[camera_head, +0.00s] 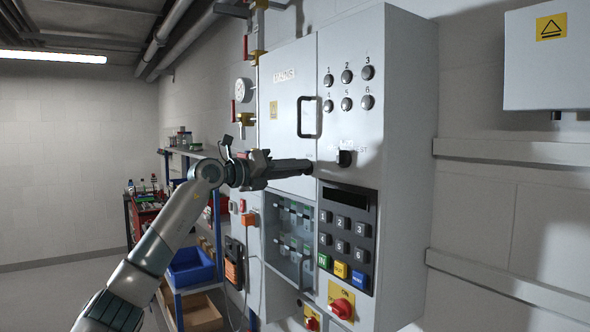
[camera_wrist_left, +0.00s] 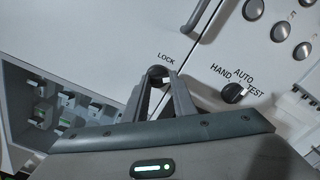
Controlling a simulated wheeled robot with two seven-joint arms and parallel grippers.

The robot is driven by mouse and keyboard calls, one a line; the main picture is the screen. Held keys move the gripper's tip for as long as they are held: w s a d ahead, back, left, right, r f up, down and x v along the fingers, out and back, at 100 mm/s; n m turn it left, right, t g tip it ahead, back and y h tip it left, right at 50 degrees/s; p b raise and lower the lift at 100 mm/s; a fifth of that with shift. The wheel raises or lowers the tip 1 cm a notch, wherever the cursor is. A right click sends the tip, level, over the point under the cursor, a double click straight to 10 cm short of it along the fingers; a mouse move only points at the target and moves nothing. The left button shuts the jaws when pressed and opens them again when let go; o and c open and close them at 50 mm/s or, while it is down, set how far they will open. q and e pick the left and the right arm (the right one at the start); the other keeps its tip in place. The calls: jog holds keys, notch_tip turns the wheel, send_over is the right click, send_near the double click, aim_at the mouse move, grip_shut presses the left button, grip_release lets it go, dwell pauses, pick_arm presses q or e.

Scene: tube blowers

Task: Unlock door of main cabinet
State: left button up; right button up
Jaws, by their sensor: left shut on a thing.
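The main cabinet's door (camera_head: 285,120) is a light grey panel with a black-framed handle (camera_head: 309,117); it looks closed. My left gripper (camera_head: 308,167) reaches in from the left to the door's lower right edge. In the left wrist view its two fingers (camera_wrist_left: 160,80) are closed around a small dark round lock knob (camera_wrist_left: 157,72) beside the printed word LOCK. The fingers hide most of the knob, so its turn position cannot be told. My right gripper is not in view.
Right of the lock is a black selector knob (camera_head: 345,158) marked AUTO, HAND and TEST. Below are a keypad (camera_head: 345,237), a transparent-covered switch panel (camera_head: 290,240) and a red rotary switch (camera_head: 341,308). A shelf with a blue bin (camera_head: 190,267) stands left.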

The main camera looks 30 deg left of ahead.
pick_arm(q)
jog(key=m, duration=0.7)
jog(key=shift+f, duration=0.25)
dwell(0.4)
jog(key=o, duration=1)
jog(key=shift+o, duration=0.2)
jog(key=shift+s+b, duration=0.1)
jog(key=shift+b, duration=0.2)
